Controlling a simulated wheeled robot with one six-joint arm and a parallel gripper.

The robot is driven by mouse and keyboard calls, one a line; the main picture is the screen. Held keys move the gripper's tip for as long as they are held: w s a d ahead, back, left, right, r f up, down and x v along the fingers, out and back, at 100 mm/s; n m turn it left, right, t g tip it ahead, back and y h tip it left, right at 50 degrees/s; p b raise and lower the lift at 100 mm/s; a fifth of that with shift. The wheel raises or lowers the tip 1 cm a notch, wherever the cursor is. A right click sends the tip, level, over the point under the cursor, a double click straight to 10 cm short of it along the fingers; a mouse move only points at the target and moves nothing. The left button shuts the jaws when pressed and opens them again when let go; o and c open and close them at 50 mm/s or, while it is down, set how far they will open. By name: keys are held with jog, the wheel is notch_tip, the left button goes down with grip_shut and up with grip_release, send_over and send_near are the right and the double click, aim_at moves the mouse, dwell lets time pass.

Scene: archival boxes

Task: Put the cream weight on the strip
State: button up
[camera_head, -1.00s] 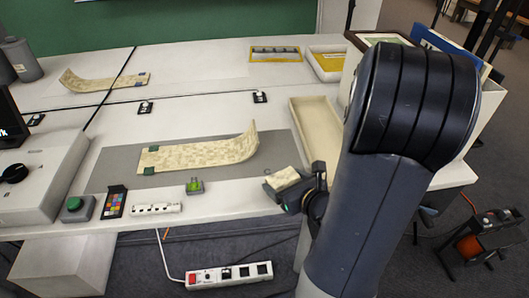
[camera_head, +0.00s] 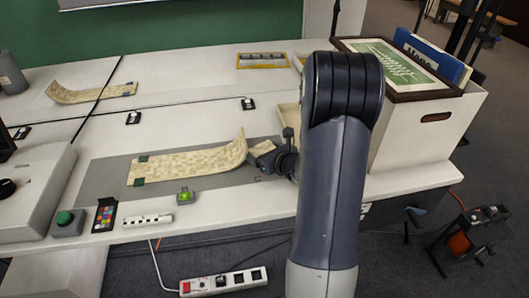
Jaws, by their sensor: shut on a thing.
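The patterned cream strip (camera_head: 185,165) lies on the grey mat (camera_head: 105,172), its left end flat under two small green weights (camera_head: 138,182) and its right end curled up. My gripper (camera_head: 262,152) is just right of the curled end, shut on the cream weight (camera_head: 262,147). Only a little of the weight shows between the dark jaws, and the curl partly covers this spot. I cannot tell whether the weight touches the strip. My arm stands in front at the right.
A green-topped block (camera_head: 185,198), a white socket bar (camera_head: 147,221), a colour card (camera_head: 104,214) and a green button box (camera_head: 68,223) line the front edge. A second curled strip (camera_head: 90,92) lies behind. A large white box (camera_head: 425,130) stands right.

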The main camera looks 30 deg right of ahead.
jog(key=shift+f, duration=0.25)
jog(key=o, duration=1.2)
jog(key=shift+r, duration=0.15)
